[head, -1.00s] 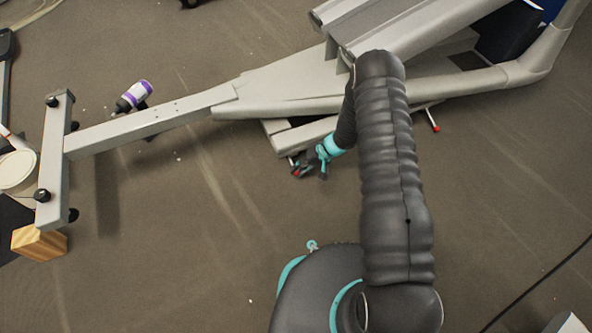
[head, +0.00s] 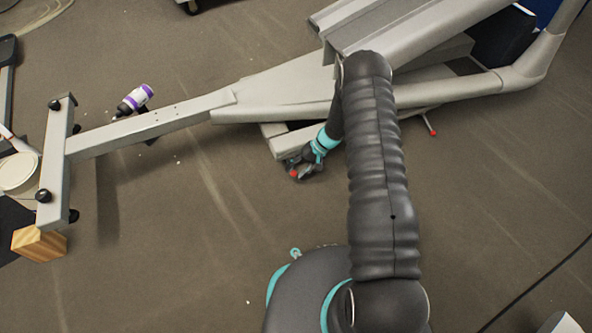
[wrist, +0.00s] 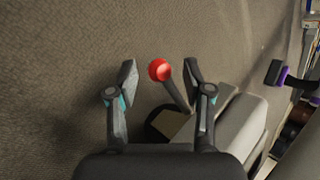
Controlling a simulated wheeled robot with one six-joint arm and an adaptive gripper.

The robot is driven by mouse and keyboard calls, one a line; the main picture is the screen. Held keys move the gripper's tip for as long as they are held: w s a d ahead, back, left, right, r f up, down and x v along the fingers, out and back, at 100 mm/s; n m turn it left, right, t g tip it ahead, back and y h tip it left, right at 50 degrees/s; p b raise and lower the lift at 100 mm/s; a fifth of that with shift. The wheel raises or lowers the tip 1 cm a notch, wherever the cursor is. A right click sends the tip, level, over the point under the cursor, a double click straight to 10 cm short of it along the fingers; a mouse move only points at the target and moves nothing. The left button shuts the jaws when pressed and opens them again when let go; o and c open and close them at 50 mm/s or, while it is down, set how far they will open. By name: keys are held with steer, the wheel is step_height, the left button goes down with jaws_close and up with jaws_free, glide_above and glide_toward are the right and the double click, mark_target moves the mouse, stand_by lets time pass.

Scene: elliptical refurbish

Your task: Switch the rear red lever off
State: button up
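A lever with a round red knob (wrist: 159,69) and a dark stem sticks out from the grey machine frame in the wrist view. In the head view, the same red knob (head: 294,173) shows at my gripper, by the end of the low grey beam. My gripper (wrist: 160,76) is open, with one finger on each side of the knob and a gap to both. In the head view, my gripper (head: 303,165) partly hides the lever's stem. Another lever with a red tip (head: 433,132) sticks out farther right along the machine. I cannot tell either lever's on or off position.
The grey elliptical frame (head: 270,85) crosses the upper floor. A wooden block (head: 39,243) sits under the left crossbar. The floor in front of the machine is mostly clear, with a black cable (head: 535,285) at right.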

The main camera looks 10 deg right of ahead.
steer(key=shift+d, duration=0.1)
steer(key=v, duration=1.2)
